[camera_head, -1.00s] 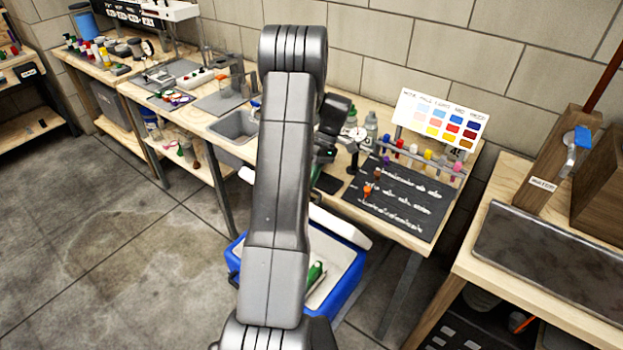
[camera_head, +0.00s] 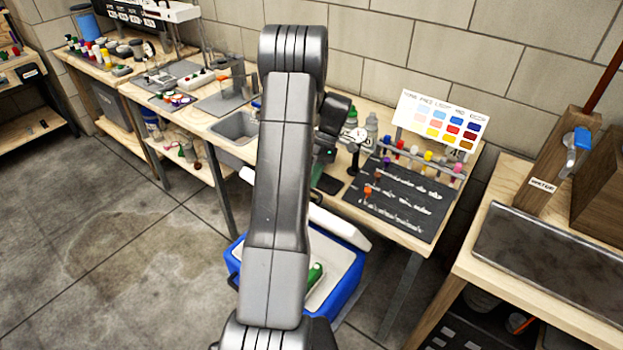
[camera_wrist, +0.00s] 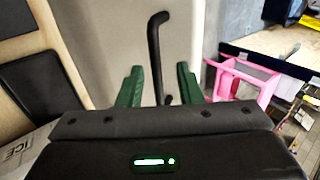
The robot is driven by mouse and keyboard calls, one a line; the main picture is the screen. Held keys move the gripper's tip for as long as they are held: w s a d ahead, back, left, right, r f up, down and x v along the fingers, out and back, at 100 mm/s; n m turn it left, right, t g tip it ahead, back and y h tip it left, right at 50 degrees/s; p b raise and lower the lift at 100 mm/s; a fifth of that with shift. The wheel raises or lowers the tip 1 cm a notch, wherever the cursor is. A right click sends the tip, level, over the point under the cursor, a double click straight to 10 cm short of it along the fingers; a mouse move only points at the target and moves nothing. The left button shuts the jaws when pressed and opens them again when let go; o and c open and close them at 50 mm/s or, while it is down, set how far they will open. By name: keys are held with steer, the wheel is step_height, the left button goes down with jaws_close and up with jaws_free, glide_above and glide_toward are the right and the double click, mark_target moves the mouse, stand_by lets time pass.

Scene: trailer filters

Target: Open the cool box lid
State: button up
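The cool box (camera_head: 346,292) is blue and stands on the floor below the bench, partly hidden by my arm. Its white lid (camera_head: 342,226) appears raised and tilted at the back edge, with the pale inside showing. A small green piece (camera_head: 315,274) shows at the box opening beside my arm; I cannot tell what it is. In the wrist view my gripper (camera_wrist: 160,68) has two green fingers, apart. A black bent bar (camera_wrist: 154,50), apparently a handle, shows between them against a pale panel (camera_wrist: 110,40); visible gaps separate it from both fingers.
The bench (camera_head: 420,240) stands behind and above the box, with a dark mat (camera_head: 405,205) and small tools. Another bench (camera_head: 500,275) with a metal tray is at right. Floor at left is clear. A pink frame (camera_wrist: 243,82) shows in the wrist view.

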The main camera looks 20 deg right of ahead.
steer(key=shift+f, duration=0.1)
steer(key=b+v, duration=0.1)
steer(key=v, duration=1.3)
steer(key=shift+b, duration=0.3)
steer(key=shift+f, duration=0.1)
steer(key=shift+c, duration=0.2)
steer(key=c, duration=0.4)
steer(key=shift+a+n, duration=0.3)
steer(key=shift+a, duration=0.05)
jaws_close()
steer(key=s+a+f+n+t+h+p, duration=0.2)
steer(key=s+a+n+t+h, duration=0.45)
steer(key=a+n, duration=0.75)
steer(key=d+f+n, duration=0.1)
steer(key=f, duration=0.2)
steer(key=d+f+n, duration=0.1)
steer(key=d+f, duration=0.1)
steer(key=f, duration=0.1)
steer(key=d+f+n+g, duration=0.1)
steer(key=f, duration=0.2)
steer(key=shift+w+d+f+h+p, duration=0.2)
steer(key=shift+d+h+p, duration=0.05)
steer(key=shift+h+p, duration=0.15)
